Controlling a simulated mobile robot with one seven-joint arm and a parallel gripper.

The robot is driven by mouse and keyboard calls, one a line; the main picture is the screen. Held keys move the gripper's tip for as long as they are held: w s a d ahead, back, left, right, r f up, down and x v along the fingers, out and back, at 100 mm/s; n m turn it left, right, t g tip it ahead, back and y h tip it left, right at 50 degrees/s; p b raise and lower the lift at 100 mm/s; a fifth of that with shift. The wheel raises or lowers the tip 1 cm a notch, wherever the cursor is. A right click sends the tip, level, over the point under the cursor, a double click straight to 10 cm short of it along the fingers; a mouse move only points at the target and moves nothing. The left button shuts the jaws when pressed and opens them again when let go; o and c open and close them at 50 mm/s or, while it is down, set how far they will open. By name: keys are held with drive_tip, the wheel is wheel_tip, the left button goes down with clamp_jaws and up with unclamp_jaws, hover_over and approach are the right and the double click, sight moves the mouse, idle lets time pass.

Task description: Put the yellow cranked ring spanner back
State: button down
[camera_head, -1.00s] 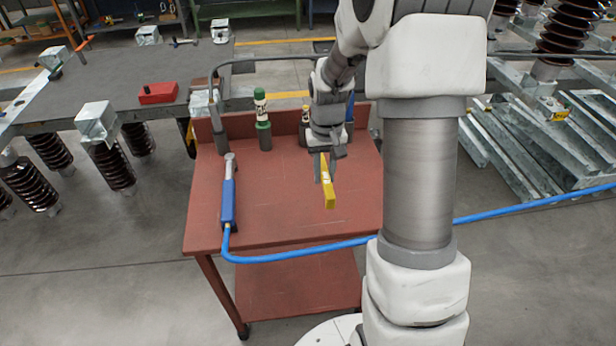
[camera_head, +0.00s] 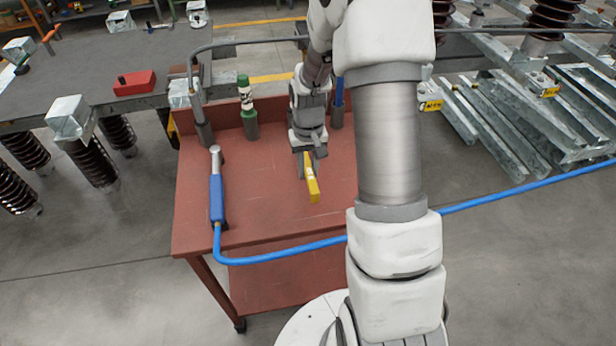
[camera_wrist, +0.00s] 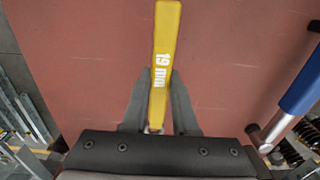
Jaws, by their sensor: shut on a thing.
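The yellow spanner (camera_head: 313,187) is held in my gripper (camera_head: 308,164) above the red-brown cart top. A dark holder (camera_head: 250,124) there carries a green-capped bottle. A blue-handled item (camera_head: 339,95) stands at the back right, partly behind my arm.
A blue-handled tool (camera_head: 217,195) with a blue hose (camera_head: 290,247) lies on the cart's left side. The hose crosses the cart's front. A grey bench with a red box (camera_head: 134,82) stands at the back left. Metal beams (camera_head: 520,110) lie at the right.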

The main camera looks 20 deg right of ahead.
sight(308, 168)
drive_tip(key=shift+f, duration=1.5)
drive_tip(key=shift+f, duration=0.1)
drive_tip(key=c, duration=0.7)
unclamp_jaws()
drive_tip(key=shift+b, duration=0.3)
wheel_tip(308, 168, up, 12)
drive_tip(key=shift+r+p, duration=0.1)
drive_tip(key=shift+p, duration=0.9)
drive_tip(key=s+a+r+t, duration=0.2)
drive_tip(key=s+a+r, duration=0.1)
drive_tip(key=s+r, duration=0.3)
drive_tip(key=s+a+r+n+t, duration=0.1)
drive_tip(key=s+a+r, duration=0.2)
drive_tip(key=s+r, duration=0.3)
drive_tip(key=s+a+r+n+t, duration=0.1)
drive_tip(key=s+a+r+t, duration=0.1)
drive_tip(key=s+r, duration=0.4)
drive_tip(key=shift+s+a+r+t, duration=0.2)
drive_tip(key=shift+s+a, duration=0.1)
drive_tip(key=shift+s, duration=0.25)
drive_tip(key=shift+s+a+r+t, duration=0.1)
drive_tip(key=shift+s+a+r, duration=0.15)
drive_tip(key=shift+s, duration=0.3)
